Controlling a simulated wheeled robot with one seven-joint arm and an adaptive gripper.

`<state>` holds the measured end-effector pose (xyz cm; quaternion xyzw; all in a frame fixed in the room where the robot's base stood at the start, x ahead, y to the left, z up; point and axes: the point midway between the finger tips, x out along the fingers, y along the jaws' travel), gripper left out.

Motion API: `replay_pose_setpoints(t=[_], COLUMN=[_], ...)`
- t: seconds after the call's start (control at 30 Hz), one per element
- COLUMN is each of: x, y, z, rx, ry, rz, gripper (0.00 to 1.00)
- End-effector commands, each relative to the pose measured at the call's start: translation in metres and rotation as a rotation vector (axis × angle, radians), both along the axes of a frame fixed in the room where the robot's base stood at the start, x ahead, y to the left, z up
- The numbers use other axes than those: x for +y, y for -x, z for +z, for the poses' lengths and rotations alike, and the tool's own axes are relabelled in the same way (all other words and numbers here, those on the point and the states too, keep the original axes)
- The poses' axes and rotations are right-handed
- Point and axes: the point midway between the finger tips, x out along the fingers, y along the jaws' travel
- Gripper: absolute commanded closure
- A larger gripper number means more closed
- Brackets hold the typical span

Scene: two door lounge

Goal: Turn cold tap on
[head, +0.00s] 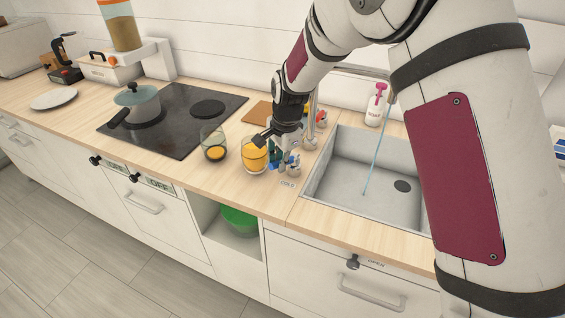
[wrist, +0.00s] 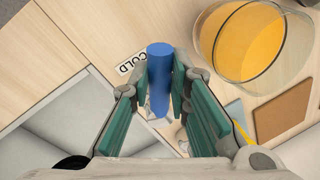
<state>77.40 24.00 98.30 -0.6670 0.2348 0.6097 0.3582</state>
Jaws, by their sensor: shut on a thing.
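The cold tap's blue handle (wrist: 160,78) stands between my gripper's green-padded fingers (wrist: 163,100) in the wrist view, beside the label COLD (wrist: 130,62). My gripper (head: 277,150) is shut on this handle, next to the sink's left edge in the head view. The handle's lower part and the tap body are partly hidden by my fingers. A thin blue stream of water (head: 376,152) falls into the grey sink (head: 350,180). The COLD label (head: 288,184) also shows on the counter in the head view.
A glass of orange content (head: 254,157) stands close left of my gripper; it also shows in the wrist view (wrist: 245,40). Another glass (head: 214,143) is farther left, near the black hob (head: 180,125) with a pot (head: 138,103). A soap bottle (head: 376,108) stands behind the sink.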

Motion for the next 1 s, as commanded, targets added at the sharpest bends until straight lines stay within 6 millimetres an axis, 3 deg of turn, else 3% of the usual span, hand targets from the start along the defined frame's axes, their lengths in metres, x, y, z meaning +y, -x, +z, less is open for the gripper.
replay_pose_setpoints(t=[0.33,0.9,0.93,1.0], x=[0.0063,0.0063,0.0063,0.0063], y=[-0.0073,-0.0093,-0.0092,-0.0092], z=[0.0007,0.0004,0.0004,0.0003], rx=[-0.001,0.000,0.000,0.000], ry=[0.001,0.000,0.000,0.000], rz=[-0.161,-0.196,-0.196,-0.196], gripper=[1.00,1.00,0.76,0.62])
